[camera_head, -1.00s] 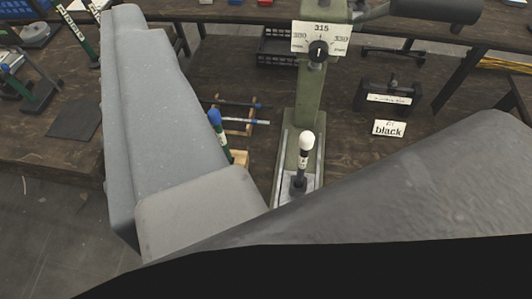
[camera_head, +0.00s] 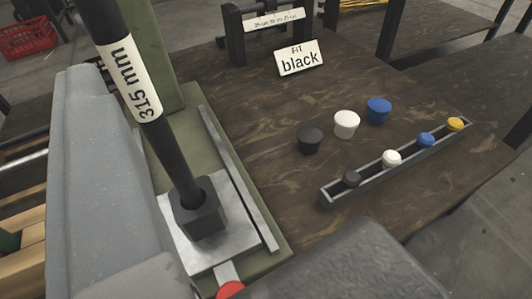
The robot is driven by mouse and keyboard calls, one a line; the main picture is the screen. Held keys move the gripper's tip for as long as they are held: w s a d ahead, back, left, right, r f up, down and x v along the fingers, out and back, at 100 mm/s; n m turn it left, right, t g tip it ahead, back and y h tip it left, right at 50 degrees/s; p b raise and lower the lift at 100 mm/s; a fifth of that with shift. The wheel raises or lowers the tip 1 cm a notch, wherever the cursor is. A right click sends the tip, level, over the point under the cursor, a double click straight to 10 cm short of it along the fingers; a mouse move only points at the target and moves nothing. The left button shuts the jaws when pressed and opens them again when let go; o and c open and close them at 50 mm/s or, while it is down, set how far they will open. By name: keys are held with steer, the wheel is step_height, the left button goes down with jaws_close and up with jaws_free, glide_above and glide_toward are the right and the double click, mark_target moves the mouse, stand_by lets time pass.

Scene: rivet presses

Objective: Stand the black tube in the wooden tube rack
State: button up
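The black tube (camera_head: 165,135) with a white "315 mm" label stands upright in a black square socket (camera_head: 198,222) on the metal plate of a green press. Its top is cut off by the frame. Most of that rack is hidden behind a grey part of my arm. My gripper's fingertips are not visible. Grey parts of my arm fill the left and the bottom right.
A "FIT black" sign (camera_head: 299,58) stands at the back. Black (camera_head: 309,140), white (camera_head: 346,123) and blue (camera_head: 378,110) cups stand on the dark bench, left of a narrow tray (camera_head: 327,199) of coloured caps. A red knob (camera_head: 230,290) is at the press's front. Bench around the cups is clear.

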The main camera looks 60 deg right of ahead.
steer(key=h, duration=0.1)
glide_toward(147, 115)
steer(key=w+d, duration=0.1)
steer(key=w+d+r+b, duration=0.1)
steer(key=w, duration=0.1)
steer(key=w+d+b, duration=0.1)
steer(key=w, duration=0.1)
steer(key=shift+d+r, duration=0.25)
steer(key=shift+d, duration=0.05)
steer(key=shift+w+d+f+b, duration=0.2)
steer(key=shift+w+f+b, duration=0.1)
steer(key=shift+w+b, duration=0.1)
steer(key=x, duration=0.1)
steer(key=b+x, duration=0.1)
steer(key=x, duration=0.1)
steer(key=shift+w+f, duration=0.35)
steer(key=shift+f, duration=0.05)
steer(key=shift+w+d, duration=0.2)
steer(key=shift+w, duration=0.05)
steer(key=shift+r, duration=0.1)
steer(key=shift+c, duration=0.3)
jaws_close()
